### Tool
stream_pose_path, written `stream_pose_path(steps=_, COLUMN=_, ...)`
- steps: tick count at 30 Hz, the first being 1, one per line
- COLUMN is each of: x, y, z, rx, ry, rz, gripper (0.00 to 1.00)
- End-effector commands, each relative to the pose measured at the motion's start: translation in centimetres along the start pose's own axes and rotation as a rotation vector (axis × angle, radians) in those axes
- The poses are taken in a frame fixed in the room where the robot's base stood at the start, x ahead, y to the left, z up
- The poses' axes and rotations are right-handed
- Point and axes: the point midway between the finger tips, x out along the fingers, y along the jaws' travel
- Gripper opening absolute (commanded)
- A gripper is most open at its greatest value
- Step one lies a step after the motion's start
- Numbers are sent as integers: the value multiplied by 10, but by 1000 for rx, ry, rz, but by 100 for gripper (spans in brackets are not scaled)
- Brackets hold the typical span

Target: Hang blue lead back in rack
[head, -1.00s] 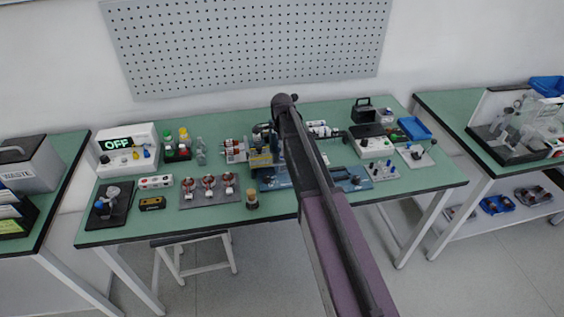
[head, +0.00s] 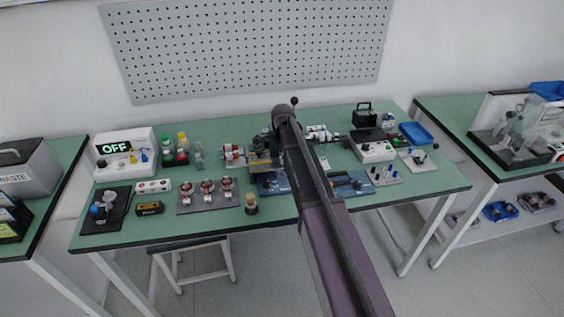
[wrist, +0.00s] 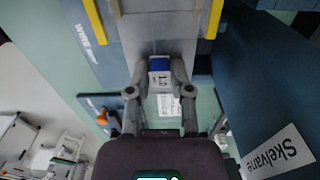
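My arm reaches over the middle of the bench in the head view and hides my gripper there. In the wrist view my gripper (wrist: 160,72) has its two fingers close on both sides of a small blue-and-white block (wrist: 159,80) with dark print. I cannot tell whether they touch it or whether it belongs to the blue lead. I cannot make out a blue lead for certain in either view.
A blue machine base (head: 277,187) with yellow parts lies under my arm. Left stand an OFF box (head: 125,150), bottles (head: 183,145) and a tray of copper coils (head: 207,194). A blue bin (head: 416,133) is at the right. The wrist view shows a panel marked Skelvane (wrist: 265,90) close by.

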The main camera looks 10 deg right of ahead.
Motion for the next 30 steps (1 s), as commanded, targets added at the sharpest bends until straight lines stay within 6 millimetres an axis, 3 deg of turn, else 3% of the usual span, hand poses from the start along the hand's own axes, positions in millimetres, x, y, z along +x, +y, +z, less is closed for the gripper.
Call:
stream_pose_path(steps=13, x=-2, y=0, z=0, rx=0, ry=0, rz=0, gripper=0)
stream_pose_path(steps=30, x=-26, y=0, z=2, rx=-1, ry=0, rz=0, gripper=0)
